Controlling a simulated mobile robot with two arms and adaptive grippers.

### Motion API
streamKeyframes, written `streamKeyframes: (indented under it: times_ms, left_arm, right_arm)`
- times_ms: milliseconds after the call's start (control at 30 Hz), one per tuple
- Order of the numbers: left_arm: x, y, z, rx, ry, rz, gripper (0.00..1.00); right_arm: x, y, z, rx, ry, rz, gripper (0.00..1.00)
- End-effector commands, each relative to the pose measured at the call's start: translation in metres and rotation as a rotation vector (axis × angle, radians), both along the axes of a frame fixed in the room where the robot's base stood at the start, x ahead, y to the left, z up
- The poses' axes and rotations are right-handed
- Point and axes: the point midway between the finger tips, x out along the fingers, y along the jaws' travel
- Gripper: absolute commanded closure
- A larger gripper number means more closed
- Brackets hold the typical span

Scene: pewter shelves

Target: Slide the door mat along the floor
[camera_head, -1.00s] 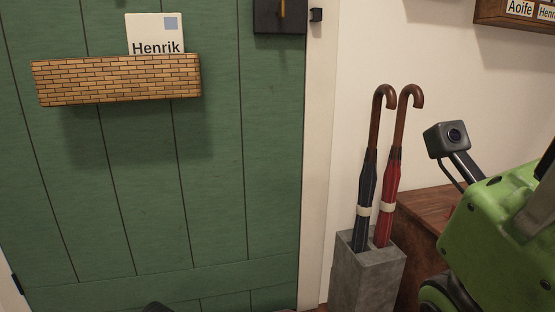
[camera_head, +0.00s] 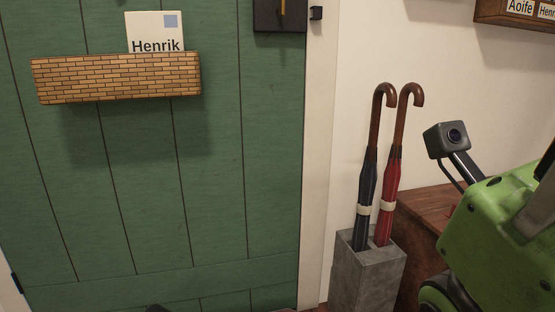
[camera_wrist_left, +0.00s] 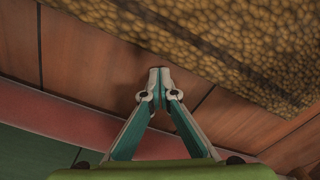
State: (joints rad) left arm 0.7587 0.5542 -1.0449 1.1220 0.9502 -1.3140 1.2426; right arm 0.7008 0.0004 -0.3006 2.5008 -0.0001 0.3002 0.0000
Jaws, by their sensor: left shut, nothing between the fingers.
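The door mat (camera_wrist_left: 240,45) is a bumpy yellow-brown mat with a dark band, lying on the reddish-brown plank floor across the upper right of the left wrist view. My left gripper (camera_wrist_left: 159,72) is shut and empty. Its fingertips are right by the mat's near edge in that picture; I cannot tell if they touch it. The mat does not show in the head view. Part of my right arm (camera_head: 500,235) is at the right of the head view, but its fingers are out of sight.
A green plank door (camera_head: 220,190) with a brick-patterned holder (camera_head: 117,78) and a "Henrik" card (camera_head: 156,32) fills the left. A grey stand (camera_head: 367,275) holds two umbrellas by a wooden cabinet (camera_head: 425,215). A pinkish strip (camera_wrist_left: 70,122) borders the floor in the wrist view.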

Motion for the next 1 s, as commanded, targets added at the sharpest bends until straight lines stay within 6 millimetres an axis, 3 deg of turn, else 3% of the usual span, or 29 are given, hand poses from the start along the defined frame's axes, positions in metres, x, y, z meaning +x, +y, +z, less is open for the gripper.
streamKeyframes:
  times_ms: [1000]
  left_arm:
    - [0.0000,0.0001,-0.0086,0.000,0.000,0.001,1.00]
  right_arm:
    - [0.0008,-0.0001,-0.0037,0.000,0.002,-0.001,0.60]
